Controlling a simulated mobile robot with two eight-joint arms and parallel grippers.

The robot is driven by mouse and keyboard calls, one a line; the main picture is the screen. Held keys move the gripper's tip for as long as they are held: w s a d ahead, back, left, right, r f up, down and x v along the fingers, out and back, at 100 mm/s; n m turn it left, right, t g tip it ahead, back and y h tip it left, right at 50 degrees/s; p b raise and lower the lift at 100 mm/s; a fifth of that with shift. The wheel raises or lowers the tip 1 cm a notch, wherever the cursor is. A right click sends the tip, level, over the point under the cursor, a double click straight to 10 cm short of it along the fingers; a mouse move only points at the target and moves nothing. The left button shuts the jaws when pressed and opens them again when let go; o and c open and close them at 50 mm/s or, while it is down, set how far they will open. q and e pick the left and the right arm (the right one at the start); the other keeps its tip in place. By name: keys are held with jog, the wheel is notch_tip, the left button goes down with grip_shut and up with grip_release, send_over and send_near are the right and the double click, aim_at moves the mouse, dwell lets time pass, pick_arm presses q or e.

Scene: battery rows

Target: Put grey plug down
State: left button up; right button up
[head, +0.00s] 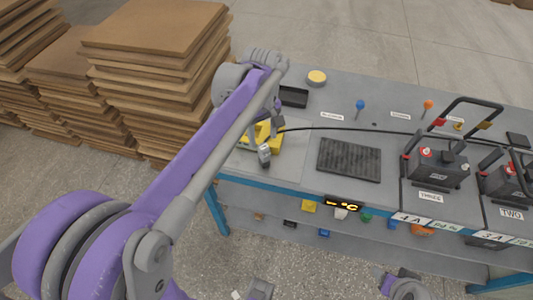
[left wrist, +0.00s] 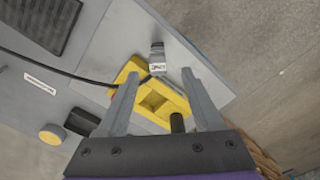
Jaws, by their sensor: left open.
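The grey plug (head: 264,155) is at the left end of the workbench, beside a yellow bracket-like block (head: 275,143). In the left wrist view the plug (left wrist: 157,57) shows a white label, just past my fingertips, and the yellow block (left wrist: 152,100) lies between and below the fingers. A black cable (left wrist: 60,70) runs in from the left toward the plug; its join is hard to see. My left gripper (head: 269,131), also in the left wrist view (left wrist: 160,76), is open, with a clear gap between its fingers. Whether the plug touches the bench surface is hard to tell.
A dark ribbed mat (head: 349,160) lies to the right of the yellow block. A black tray (head: 293,96) and a yellow round item (head: 317,77) stand behind. Batteries with handles (head: 437,165) fill the right side. Board stacks (head: 150,75) stand at the left.

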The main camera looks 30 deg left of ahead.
aim_at(264, 146)
pick_arm(q)
jog(key=f, duration=0.8)
jog(key=shift+w+b, duration=0.2)
jog(key=shift+b, duration=0.15)
jog(key=shift+r, duration=0.1)
grip_shut()
